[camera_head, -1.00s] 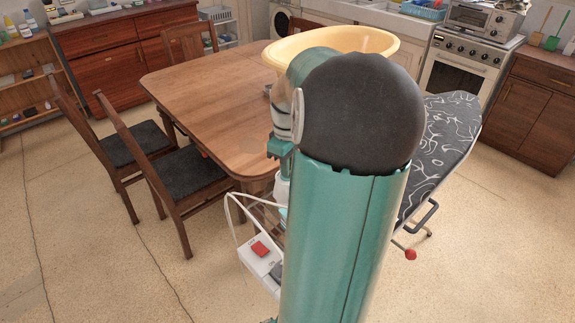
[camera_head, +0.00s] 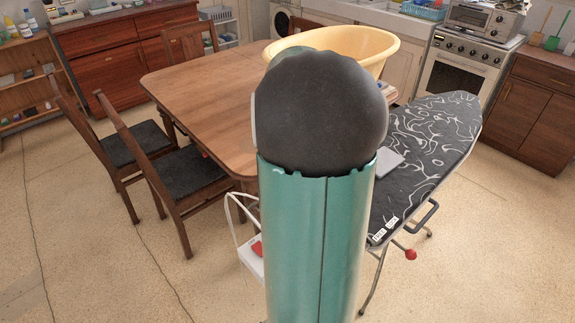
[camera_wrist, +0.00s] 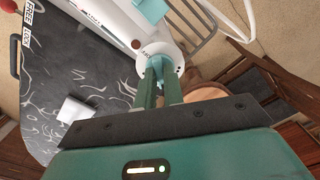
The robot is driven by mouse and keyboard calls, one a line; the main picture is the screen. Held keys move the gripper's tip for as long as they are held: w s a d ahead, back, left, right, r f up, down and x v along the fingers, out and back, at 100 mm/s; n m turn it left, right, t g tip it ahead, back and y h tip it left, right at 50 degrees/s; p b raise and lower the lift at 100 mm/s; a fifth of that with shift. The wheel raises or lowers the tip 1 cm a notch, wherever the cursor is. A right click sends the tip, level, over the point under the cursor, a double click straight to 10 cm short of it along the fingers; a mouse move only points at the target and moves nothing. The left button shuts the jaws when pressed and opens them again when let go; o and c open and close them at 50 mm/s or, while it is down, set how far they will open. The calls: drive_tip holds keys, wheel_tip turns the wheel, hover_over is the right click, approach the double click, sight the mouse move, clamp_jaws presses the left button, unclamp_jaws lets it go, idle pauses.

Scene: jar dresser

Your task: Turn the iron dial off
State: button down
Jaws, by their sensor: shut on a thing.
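The iron (camera_wrist: 108,14) shows in the wrist view as a white body with a teal part at the top. Its dial (camera_wrist: 152,50) is a white round disc with dark lettering and a teal middle. My gripper (camera_wrist: 160,80) has its two green fingers close together at the dial, shut on its teal middle. The fingers cover part of the dial, and I cannot read its setting. In the head view my arm hides the iron and my gripper.
The ironing board (camera_head: 440,130), dark with white swirls, bears a white flat piece (camera_head: 388,162). A wooden table (camera_head: 205,95) holds a yellow basin (camera_head: 372,45). A white box (camera_head: 248,262) with a red switch and cord is partly hidden. Floor is free at left.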

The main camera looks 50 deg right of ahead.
drive_tip(key=m, duration=1.5)
drive_tip(key=shift+w+m, duration=0.1)
drive_tip(key=shift+m, duration=0.2)
drive_tip(key=m, duration=0.3)
drive_tip(key=shift+m, duration=0.3)
drive_tip(key=m, duration=0.3)
drive_tip(key=shift+m, duration=0.3)
drive_tip(key=m, duration=0.6)
drive_tip(key=shift+m, duration=0.4)
drive_tip(key=c, duration=1.5)
unclamp_jaws()
